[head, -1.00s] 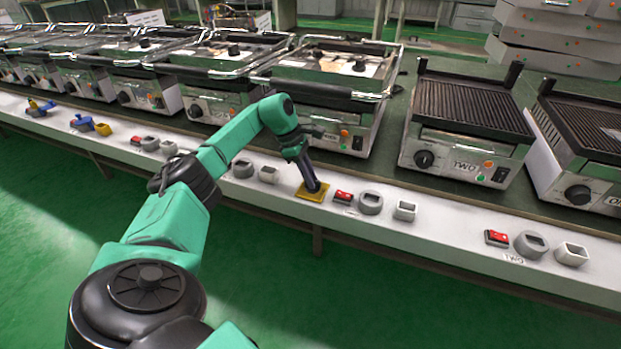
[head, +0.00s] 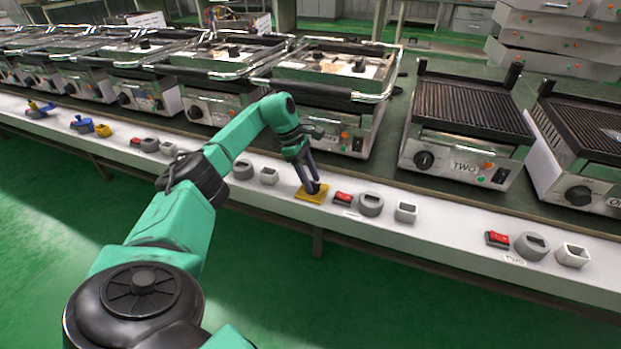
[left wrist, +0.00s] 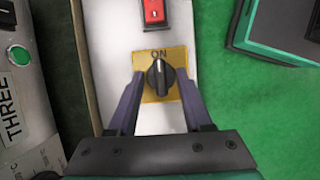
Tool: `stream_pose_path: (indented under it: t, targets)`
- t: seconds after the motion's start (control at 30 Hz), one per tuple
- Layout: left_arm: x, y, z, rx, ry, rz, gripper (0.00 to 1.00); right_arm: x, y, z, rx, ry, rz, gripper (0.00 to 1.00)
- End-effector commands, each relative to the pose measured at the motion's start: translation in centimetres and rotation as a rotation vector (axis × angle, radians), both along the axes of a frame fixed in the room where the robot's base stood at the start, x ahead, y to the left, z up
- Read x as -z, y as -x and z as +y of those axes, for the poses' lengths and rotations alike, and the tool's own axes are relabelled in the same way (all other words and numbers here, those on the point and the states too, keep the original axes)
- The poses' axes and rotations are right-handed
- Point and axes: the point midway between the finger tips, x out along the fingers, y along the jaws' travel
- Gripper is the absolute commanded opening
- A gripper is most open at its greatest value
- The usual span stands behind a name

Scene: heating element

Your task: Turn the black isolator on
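The black isolator is a round black knob (left wrist: 160,78) on a square yellow plate (left wrist: 177,56) marked ON at its top edge in the left wrist view. The white mark on the knob points up close to the ON label, slightly to its left. In the head view the yellow plate (head: 301,192) lies on the white front ledge. My left gripper (head: 313,186) reaches down over it. In the left wrist view the gripper (left wrist: 160,84) is open, with one finger on each side of the knob and visible gaps between. My right gripper is out of view.
On the ledge (head: 450,230), a red switch (head: 343,198), a grey round socket (head: 370,204) and a white square socket (head: 405,212) sit right of the plate. The red switch (left wrist: 154,10) also shows above the plate. Grills (head: 460,150) stand behind the ledge.

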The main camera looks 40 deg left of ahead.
Motion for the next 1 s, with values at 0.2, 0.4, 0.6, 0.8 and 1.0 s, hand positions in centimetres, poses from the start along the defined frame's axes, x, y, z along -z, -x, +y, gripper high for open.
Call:
stream_pose_path:
  t: [0.2,0.4,0.6,0.8,1.0]
  targets:
    - [-0.1,0.0,0.0,-0.001,0.0,0.001,0.5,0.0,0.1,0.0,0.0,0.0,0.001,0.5]
    - [-2.9,0.3,1.1,-0.002,-0.001,-0.003,0.5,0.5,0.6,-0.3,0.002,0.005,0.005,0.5]
    - [-7.5,0.9,2.8,-0.003,0.0,-0.002,0.5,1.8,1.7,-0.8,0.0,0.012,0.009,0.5]
    - [-11.4,1.4,4.4,-0.003,0.001,-0.003,0.5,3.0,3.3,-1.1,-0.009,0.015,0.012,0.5]
    - [-13.3,1.7,5.2,-0.001,0.0,0.0,0.5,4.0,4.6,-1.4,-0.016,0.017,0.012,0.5]
